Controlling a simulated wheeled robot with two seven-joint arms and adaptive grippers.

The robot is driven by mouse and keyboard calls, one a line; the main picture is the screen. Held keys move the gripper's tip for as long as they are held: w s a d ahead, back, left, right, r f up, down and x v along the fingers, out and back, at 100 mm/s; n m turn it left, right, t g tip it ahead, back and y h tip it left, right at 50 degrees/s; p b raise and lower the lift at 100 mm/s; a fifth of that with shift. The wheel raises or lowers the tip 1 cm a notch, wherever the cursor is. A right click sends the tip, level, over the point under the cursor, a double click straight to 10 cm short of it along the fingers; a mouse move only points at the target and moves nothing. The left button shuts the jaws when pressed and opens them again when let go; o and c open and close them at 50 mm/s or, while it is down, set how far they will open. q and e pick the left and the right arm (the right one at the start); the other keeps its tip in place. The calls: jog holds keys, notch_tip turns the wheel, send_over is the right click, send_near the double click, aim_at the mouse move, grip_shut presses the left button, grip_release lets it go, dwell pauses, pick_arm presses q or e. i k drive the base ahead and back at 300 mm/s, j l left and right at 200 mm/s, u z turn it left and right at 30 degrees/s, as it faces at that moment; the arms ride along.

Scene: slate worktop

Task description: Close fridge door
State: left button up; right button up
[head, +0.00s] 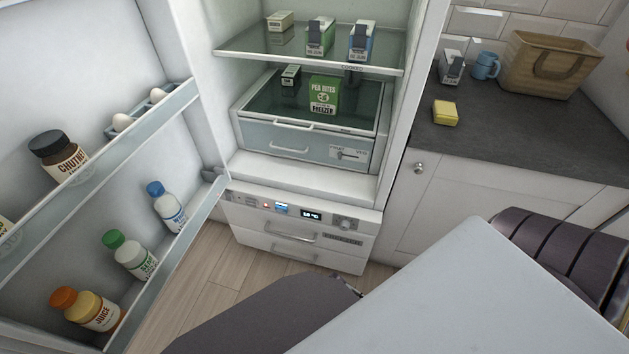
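The fridge (385,185) stands open in front of me in the head view. Its door (178,105) is swung wide to the left, with its inner side and shelves facing me. The door's lower corner by the hinge side meets the cabinet near the drawer panel. The door shelves hold a chutney jar (58,158), eggs (123,122), and bottles, including a juice bottle (88,308). The door's outer face and far edge are out of view. Neither gripper shows; only parts of my own body appear at the bottom and right.
Inside the fridge, cartons stand on a glass shelf (290,55) above a drawer (310,142). To the right, a dark worktop (530,135) holds a basket (545,68), a blue mug (486,66) and a yellow block (445,112). Wooden floor (200,285) is clear beside the door.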

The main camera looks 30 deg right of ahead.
aim_at(69, 66)
jog(key=j+z, duration=0.25)
jog(key=j, duration=0.3)
jog(key=j+z, duration=0.2)
jog(key=j, duration=0.3)
jog(key=k+j+z, duration=0.1)
jog(key=j+z, duration=0.15)
jog(key=j, duration=0.25)
jog(key=k+j+z, duration=0.2)
jog(key=j, duration=0.3)
jog(key=i+j+z, duration=0.15)
jog(key=j+z, duration=0.25)
jog(key=j, duration=0.4)
jog(key=j+z, duration=0.4)
jog(key=j, duration=0.4)
jog(key=j+z, duration=0.4)
jog(key=j, duration=0.45)
